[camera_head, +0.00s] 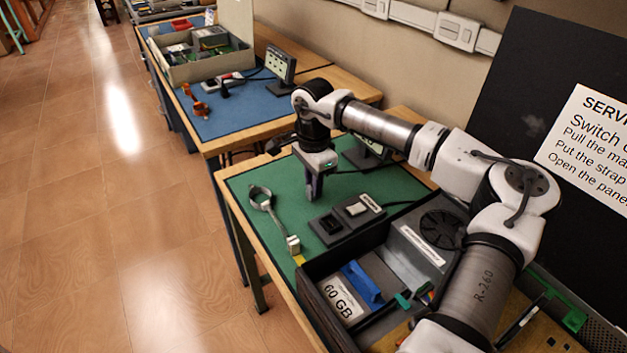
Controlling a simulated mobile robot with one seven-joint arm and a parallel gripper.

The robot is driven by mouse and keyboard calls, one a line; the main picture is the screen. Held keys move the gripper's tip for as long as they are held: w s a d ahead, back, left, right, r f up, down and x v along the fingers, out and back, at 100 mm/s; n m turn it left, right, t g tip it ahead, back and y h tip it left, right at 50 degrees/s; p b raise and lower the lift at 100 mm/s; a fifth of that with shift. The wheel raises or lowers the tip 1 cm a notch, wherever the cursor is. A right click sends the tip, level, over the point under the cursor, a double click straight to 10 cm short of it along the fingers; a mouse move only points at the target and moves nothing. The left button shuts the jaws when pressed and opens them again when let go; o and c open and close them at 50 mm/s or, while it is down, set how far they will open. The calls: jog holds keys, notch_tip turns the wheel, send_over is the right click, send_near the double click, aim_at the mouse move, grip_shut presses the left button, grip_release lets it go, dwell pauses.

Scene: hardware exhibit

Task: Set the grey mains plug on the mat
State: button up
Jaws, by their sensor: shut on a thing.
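My gripper (314,188) points down over the green mat (385,186), behind the dark socket block. It is shut on a small greyish thing, taken to be the grey mains plug, which the fingers mostly hide. I cannot tell whether the plug touches the mat. The socket block (336,236) lies on the mat with a black socket at its left and a pale switch (357,208) at its right.
A grey strap loop (260,193) with a cord and pale end block (293,244) lies left on the mat. An open case (319,307) with a blue-handled part stands in front. A small display stands behind my gripper. A blue-matted bench (228,112) is farther back.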

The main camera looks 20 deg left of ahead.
jog(key=shift+f, duration=0.3)
jog(key=shift+f, duration=0.1)
jog(key=shift+f, duration=0.15)
jog(key=o, duration=0.7)
jog(key=shift+o, duration=0.2)
notch_tip(320, 180, up, 13)
jog(key=b, duration=0.1)
jog(key=shift+f, duration=0.2)
